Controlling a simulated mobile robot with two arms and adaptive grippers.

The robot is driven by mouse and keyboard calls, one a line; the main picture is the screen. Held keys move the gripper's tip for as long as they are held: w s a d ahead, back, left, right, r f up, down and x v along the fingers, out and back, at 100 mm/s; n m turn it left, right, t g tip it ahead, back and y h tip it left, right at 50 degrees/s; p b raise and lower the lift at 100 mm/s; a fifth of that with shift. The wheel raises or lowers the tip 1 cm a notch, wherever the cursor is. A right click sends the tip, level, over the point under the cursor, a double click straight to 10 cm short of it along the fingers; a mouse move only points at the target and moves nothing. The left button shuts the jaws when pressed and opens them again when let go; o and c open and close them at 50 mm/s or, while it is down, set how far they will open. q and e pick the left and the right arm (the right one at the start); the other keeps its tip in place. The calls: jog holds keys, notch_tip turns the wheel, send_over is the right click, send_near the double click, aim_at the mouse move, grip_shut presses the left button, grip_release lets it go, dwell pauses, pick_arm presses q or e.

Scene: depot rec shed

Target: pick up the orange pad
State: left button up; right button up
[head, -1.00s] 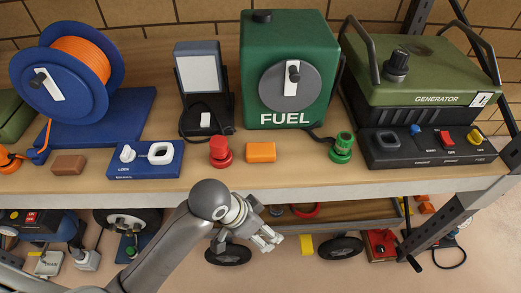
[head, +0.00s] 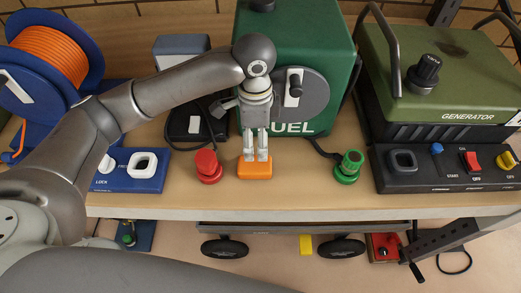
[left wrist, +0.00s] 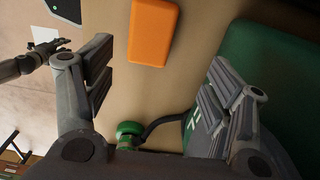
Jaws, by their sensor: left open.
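The orange pad (head: 254,171) lies flat on the wooden shelf in front of the green fuel can. My left gripper (head: 256,157) points down over it, with its fingertips at the pad's back edge in the head view. In the left wrist view the pad (left wrist: 153,32) shows at the top, between the lines of the two spread fingers of my left gripper (left wrist: 160,75), which hold nothing. I cannot tell whether they touch the pad. A dark hand, likely my right gripper (left wrist: 35,60), shows small at the left of that view; its jaws are unclear.
A red knob (head: 208,167) stands left of the pad and a green cap (head: 347,167) stands to the right. The fuel can (head: 345,50) is close behind. A blue switch box (head: 140,172) and the generator panel (head: 445,172) flank the area. The shelf edge (head: 300,213) is in front.

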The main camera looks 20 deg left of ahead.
aim_at(255, 164)
pick_arm(q)
jog(key=s+f, duration=0.1)
jog(key=f, duration=0.1)
jog(key=s+f, duration=0.1)
jog(key=f, duration=0.1)
jog(key=shift+s+p, duration=0.15)
jog(key=shift+p, duration=0.25)
jog(key=shift+w+f, duration=0.2)
jog(key=shift+f, duration=0.1)
pick_arm(e)
jog(key=s+g, duration=0.1)
jog(key=s, duration=0.8)
pick_arm(q)
notch_tip(255, 164, down, 4)
jog(key=shift+w+f+p, duration=0.1)
jog(key=shift+f+p, duration=0.1)
jog(key=shift+p, duration=0.9)
jog(key=shift+f, duration=0.35)
jog(key=shift+w, duration=0.1)
jog(key=shift+c, duration=1.7)
jog(key=c, duration=0.7)
jog(key=shift+c, duration=0.2)
jog(key=shift+r, duration=0.2)
pick_arm(e)
jog(key=shift+t, duration=0.3)
jog(key=w+r, duration=0.1)
jog(key=w, duration=0.2)
jog(key=w+r, duration=0.1)
jog(key=shift+w+r, duration=0.2)
jog(key=shift+r, duration=0.15)
